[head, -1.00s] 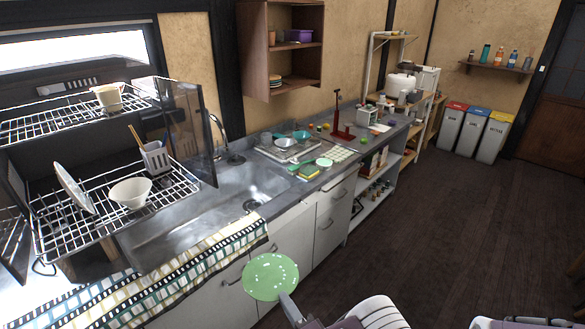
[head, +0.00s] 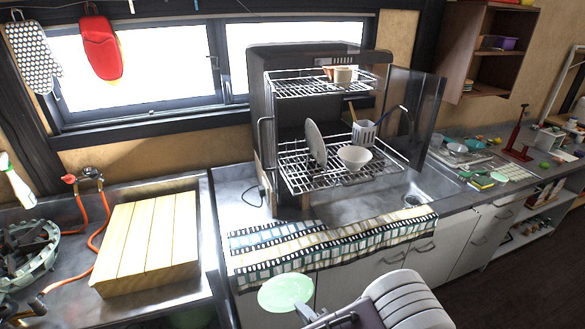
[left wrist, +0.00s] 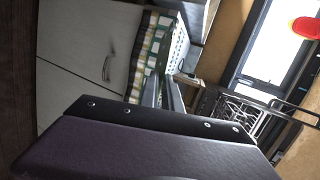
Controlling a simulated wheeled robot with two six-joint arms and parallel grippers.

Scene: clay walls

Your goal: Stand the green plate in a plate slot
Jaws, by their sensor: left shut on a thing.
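The green plate (head: 286,292) is at the bottom middle of the head view, in front of the counter edge. My left gripper (head: 306,311) is shut on its near right edge and holds it clear of the counter. In the left wrist view my left gripper's fingers (left wrist: 172,95) show, but I cannot clearly make out the plate there. The dish rack (head: 300,178) stands on the counter beyond; a white plate (head: 316,144) stands upright in its lower level. My right gripper is not in view.
A white bowl (head: 355,157) and a utensil holder (head: 364,133) occupy the lower rack's right side. A cup (head: 343,75) sits on the upper shelf. A patterned cloth (head: 330,242) covers the counter front. A wooden board (head: 150,243) lies at left.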

